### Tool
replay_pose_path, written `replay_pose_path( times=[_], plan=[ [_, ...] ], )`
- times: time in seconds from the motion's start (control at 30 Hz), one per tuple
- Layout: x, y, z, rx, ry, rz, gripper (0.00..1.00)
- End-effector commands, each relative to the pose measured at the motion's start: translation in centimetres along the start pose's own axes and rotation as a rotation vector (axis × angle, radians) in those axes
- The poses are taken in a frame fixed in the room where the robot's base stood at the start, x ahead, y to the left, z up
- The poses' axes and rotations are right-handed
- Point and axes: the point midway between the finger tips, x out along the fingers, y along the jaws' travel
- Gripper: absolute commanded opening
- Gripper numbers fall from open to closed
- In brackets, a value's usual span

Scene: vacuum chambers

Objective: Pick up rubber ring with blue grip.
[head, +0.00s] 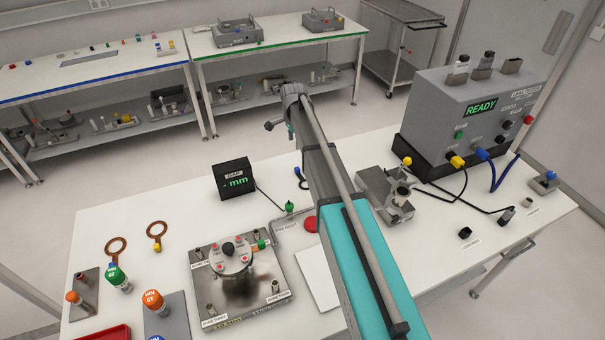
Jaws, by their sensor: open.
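A small dark ring with a blue grip (303,184) lies on the white bench, just left of my arm and right of the black GAP display. My arm hides part of it, and it is too small to make out its material. My arm reaches from the bottom of the head view up over the bench. My gripper (273,124) shows only in part at its far end, beyond the bench's back edge and above the ring in the picture. It is open, and I see nothing held. Its fingertips are hard to make out.
Two copper rings (157,230) lie at the bench's left, near bottles with green and orange caps. A metal plate (270,294) with a round flange stands in front of the GAP display (234,178). A grey leak tester (480,115) and a metal fixture (385,195) stand right of my arm.

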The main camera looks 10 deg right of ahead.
Motion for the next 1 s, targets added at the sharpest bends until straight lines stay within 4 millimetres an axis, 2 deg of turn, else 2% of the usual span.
replay_pose_path(
  times=[0.47,1.0],
  plan=[
    [0.4,0.0,0.1,0.000,0.000,0.000,0.69],
    [4.3,0.0,0.2,-0.001,0.000,0.000,0.69]
  ],
)
